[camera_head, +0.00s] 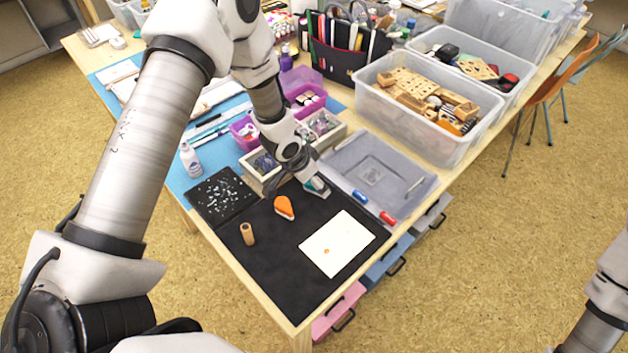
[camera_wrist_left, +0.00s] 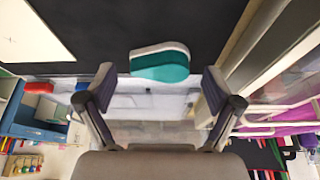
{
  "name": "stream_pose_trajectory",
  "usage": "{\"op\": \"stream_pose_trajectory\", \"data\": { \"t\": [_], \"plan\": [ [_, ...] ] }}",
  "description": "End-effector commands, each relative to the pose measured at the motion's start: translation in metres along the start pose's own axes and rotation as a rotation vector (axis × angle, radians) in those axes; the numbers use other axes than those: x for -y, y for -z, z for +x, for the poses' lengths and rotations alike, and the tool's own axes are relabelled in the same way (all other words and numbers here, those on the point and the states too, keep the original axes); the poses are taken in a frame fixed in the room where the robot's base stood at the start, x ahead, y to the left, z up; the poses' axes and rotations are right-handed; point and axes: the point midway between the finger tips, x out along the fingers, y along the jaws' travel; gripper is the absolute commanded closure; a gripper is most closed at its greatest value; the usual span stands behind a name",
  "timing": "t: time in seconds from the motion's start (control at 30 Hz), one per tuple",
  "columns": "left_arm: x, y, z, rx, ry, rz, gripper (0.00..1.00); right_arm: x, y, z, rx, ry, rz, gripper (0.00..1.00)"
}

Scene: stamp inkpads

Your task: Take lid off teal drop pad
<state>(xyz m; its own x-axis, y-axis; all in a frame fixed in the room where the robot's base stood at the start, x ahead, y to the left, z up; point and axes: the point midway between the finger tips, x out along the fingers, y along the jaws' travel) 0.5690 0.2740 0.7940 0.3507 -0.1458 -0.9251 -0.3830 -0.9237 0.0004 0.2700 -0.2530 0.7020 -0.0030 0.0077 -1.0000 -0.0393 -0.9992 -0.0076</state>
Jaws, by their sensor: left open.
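The teal drop pad (camera_head: 317,186) stands on the black mat near its far edge. In the left wrist view the teal drop pad (camera_wrist_left: 160,66) shows a teal part and a pale whitish band. I cannot tell the lid's edge from the base. My left gripper (camera_wrist_left: 159,84) is open, one finger on each side of the pad, with clear gaps. In the head view my left gripper (camera_head: 308,178) is low over the pad and hides part of it. My right arm shows only at the lower right; its gripper is out of view.
On the black mat (camera_head: 275,270) are an orange drop pad (camera_head: 284,207), a wooden stamp (camera_head: 247,234) and a white sheet (camera_head: 337,243). A grey tray (camera_head: 378,173) with blue and red markers lies right of the pad. A wooden compartment box (camera_head: 265,172) stands close behind the gripper.

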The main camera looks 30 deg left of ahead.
Motion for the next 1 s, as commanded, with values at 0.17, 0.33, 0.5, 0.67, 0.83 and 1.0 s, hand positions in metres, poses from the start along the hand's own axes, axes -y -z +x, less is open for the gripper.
{"op": "stream_pose_trajectory", "data": {
  "t": [0.17,0.33,0.5,0.67,0.83,1.0],
  "plan": [
    [0.0,0.0,0.0,0.0,0.0,0.0,0.25,0.0,0.0,0.0,0.0,0.0,0.0,0.6],
    [0.0,0.0,0.0,0.0,0.0,0.0,0.5,0.0,0.0,0.0,0.0,0.0,0.0,0.6],
    [0.0,0.0,0.0,0.0,0.0,-0.001,0.5,0.0,0.0,0.0,0.0,0.0,0.0,0.6],
    [0.0,0.0,-0.001,0.001,0.0,-0.001,0.5,0.0,0.0,0.0,0.0,0.0,0.0,0.6],
    [0.001,0.005,-0.011,-0.001,0.001,-0.001,0.5,0.0,0.0,0.001,0.0,0.0,0.0,0.6],
    [0.0,0.016,-0.038,-0.003,0.001,0.001,0.5,0.0,0.0,-0.003,0.0,0.0,0.0,0.6]
  ]
}}
